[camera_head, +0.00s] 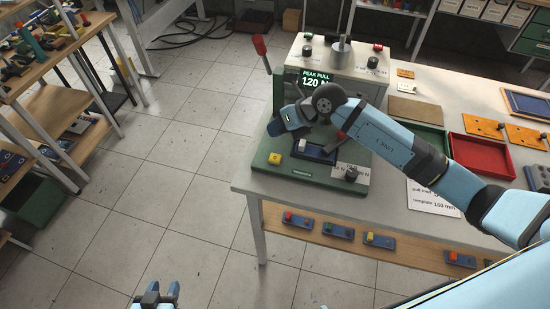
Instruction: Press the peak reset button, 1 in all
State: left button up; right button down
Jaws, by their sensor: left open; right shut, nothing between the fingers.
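A green tester (310,181) stands on the near left corner of the table. Its lit display (316,80) reads "PEAK PULL" with 1.20 below. A yellow button (275,157) sits on the tester's front left; I take it for the peak reset button, but I cannot read a label on it. My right gripper (279,126) is shut and empty. It is over the tester, behind the yellow button in the picture and apart from it, and my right arm hides part of the tester. My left gripper (156,291) is open and empty at the bottom edge, over the floor.
A red-knobbed lever (259,45) rises at the tester's back left. A grey box with knobs (340,62) stands behind. A black knob (351,174) is at the tester's front right. A red tray (484,146) lies to the right.

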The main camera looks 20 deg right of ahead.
aim_at(276, 157)
notch_tip(276, 157, down, 7)
jog(key=b, duration=0.4)
jog(key=shift+f+b, duration=0.35)
jog(key=shift+b, duration=0.05)
dwell(0.4)
dwell(1.1)
jog(key=shift+f, duration=0.4)
jog(key=shift+f+b, duration=0.45)
jog(key=shift+f, duration=0.05)
dwell(0.6)
jog(key=shift+r+p, duration=0.75)
jog(key=shift+r, duration=0.2)
